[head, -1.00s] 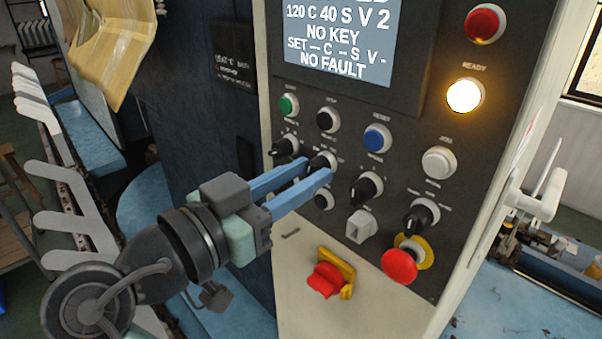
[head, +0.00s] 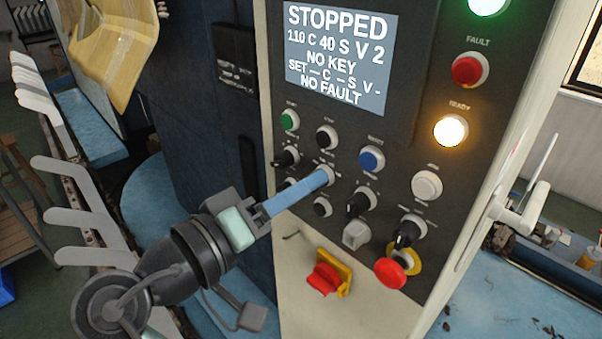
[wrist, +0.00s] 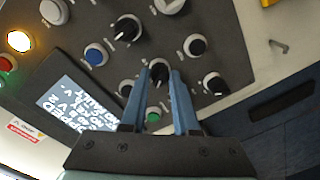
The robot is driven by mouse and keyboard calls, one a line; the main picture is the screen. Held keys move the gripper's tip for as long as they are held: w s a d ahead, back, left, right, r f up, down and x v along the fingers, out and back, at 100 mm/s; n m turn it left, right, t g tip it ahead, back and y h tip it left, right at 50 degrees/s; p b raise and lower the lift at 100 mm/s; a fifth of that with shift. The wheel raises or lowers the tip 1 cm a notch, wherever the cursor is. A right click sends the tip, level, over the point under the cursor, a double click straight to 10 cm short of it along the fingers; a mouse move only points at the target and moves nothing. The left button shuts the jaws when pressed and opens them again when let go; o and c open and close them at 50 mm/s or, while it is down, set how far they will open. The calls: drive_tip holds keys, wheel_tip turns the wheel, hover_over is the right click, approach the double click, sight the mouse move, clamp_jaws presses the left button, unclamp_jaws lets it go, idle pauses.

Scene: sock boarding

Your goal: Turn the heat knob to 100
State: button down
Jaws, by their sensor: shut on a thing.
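The heat knob (wrist: 158,70) is a black knob on the dark control panel (wrist: 215,50). In the wrist view it sits between the tips of my two blue fingers. My gripper (head: 324,176) is shut on this knob in the head view and hides most of it; its fingers overlap there and look like one. The gripper also shows in the wrist view (wrist: 161,76). The screen (head: 336,58) reads STOPPED, 110 C 40 S V 2, NO KEY, SET with dashes, NO FAULT.
Other black knobs (head: 361,203) and green, black, blue (head: 371,158) and white buttons crowd the panel around my fingers. A red mushroom button (head: 390,273) and a red-and-yellow switch (head: 327,279) sit lower. The ready lamp (head: 451,131) is lit.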

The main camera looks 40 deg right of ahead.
drive_tip(key=n+p, duration=0.3)
drive_tip(key=n, duration=0.1)
drive_tip(key=shift+r+n+p, duration=0.1)
drive_tip(key=shift+n+p, duration=0.2)
drive_tip(key=shift+p, duration=0.05)
idle(0.4)
drive_tip(key=c, duration=0.7)
unclamp_jaws()
drive_tip(key=shift+o, duration=0.2)
drive_tip(key=s+a+b, duration=0.2)
drive_tip(key=a+b, duration=0.3)
drive_tip(key=a, duration=0.7)
drive_tip(key=shift+a+r+b, duration=0.2)
drive_tip(key=shift+a+b, duration=0.1)
drive_tip(key=shift+a, duration=0.1)
